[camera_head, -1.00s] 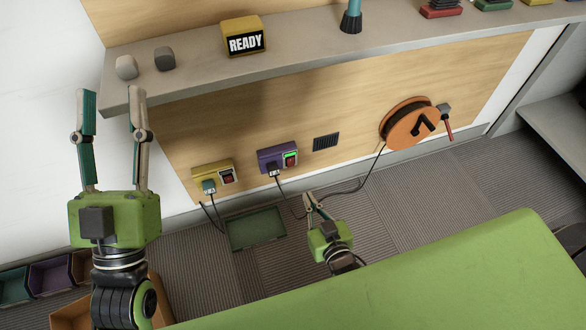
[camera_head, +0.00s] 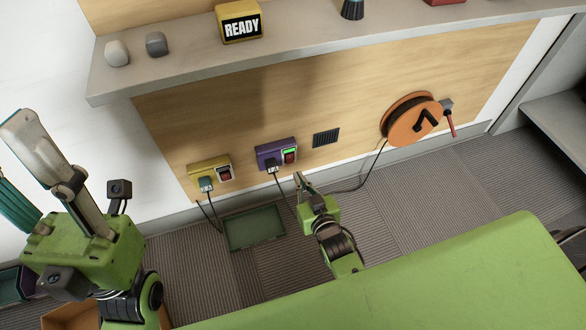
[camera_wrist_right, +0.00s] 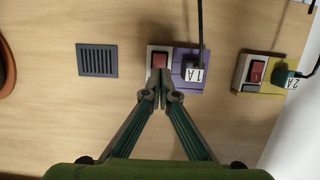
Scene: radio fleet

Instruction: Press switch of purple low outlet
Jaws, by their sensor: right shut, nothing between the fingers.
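The purple outlet (camera_head: 268,153) is low on the wooden wall panel. In the right wrist view the red switch (camera_wrist_right: 160,61) is just beyond the fingertips. My right gripper (camera_head: 299,178) is shut and empty, below and slightly right of the switch in the head view. Its tips (camera_wrist_right: 161,98) overlap the lower edge of the switch plate; contact cannot be told. My left gripper (camera_head: 12,145) is open and empty at the left edge.
A yellow outlet (camera_head: 208,172) with its own plug and red switch is left of the purple one. A vent (camera_head: 326,138) and an orange cable reel (camera_head: 412,119) are to its right. A shelf (camera_head: 290,55) overhangs above; a green tray (camera_head: 254,229) lies below.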

